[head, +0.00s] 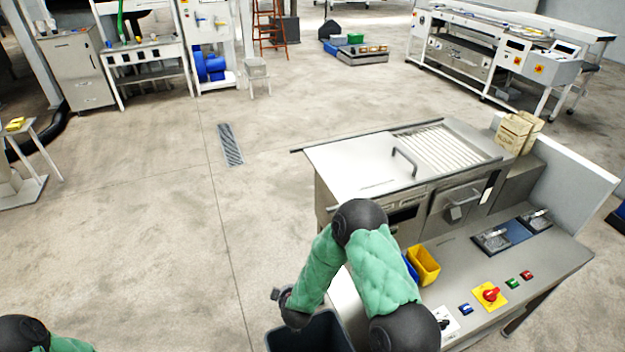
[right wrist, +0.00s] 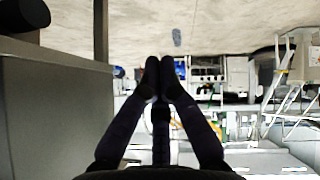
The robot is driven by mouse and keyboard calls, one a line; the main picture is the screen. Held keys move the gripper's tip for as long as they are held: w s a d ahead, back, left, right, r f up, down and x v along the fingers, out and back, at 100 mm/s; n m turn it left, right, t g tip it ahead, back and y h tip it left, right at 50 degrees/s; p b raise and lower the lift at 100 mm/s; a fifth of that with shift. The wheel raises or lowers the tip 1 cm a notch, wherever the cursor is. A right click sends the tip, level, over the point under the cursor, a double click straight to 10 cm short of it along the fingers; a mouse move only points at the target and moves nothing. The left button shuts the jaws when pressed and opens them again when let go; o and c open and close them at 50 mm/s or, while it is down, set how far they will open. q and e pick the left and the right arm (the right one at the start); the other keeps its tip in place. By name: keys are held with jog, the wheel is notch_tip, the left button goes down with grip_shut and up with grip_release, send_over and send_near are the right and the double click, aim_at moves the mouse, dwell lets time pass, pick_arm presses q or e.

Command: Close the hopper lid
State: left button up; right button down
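The hopper lid (head: 355,168) is a flat pale metal plate with a dark bar handle (head: 404,162) on top of the roller sheeter (head: 330,200). It lies to the left of a slatted opening (head: 445,148), which shows uncovered. My right gripper (right wrist: 160,66) has its dark fingers together at the tips, with nothing seen between them. In the head view my right arm bends down left of the machine, and the gripper end (head: 280,294) is low above a dark bin, apart from the lid. My left gripper is out of view; only part of my left arm shows at the lower left.
A dark grey bin (head: 310,335) stands below my right wrist. The control counter (head: 545,255) holds a red knob (head: 491,294), buttons and a yellow bin (head: 424,264). The floor to the left is mostly clear.

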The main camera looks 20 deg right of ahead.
jog(key=w+d+r+n+t+h, duration=0.25)
jog(key=w+r, duration=0.25)
jog(key=r, duration=0.3)
jog(key=w+d+r+n+t+h, duration=0.1)
jog(key=w+r+t+h, duration=0.15)
jog(key=w+r, duration=0.35)
notch_tip(320, 180, up, 14)
jog(key=s+d+g+h, duration=0.1)
jog(key=s+g+h, duration=0.1)
jog(key=h, duration=0.5)
jog(key=w+d+b, duration=0.1)
jog(key=w+d, duration=0.2)
jog(key=d, duration=0.2)
jog(key=w+d+n+b, duration=0.1)
jog(key=w+d, duration=0.2)
jog(key=d, duration=0.3)
jog(key=shift+w+d, duration=0.25)
jog(key=shift+w, duration=0.05)
jog(key=shift+d, duration=0.1)
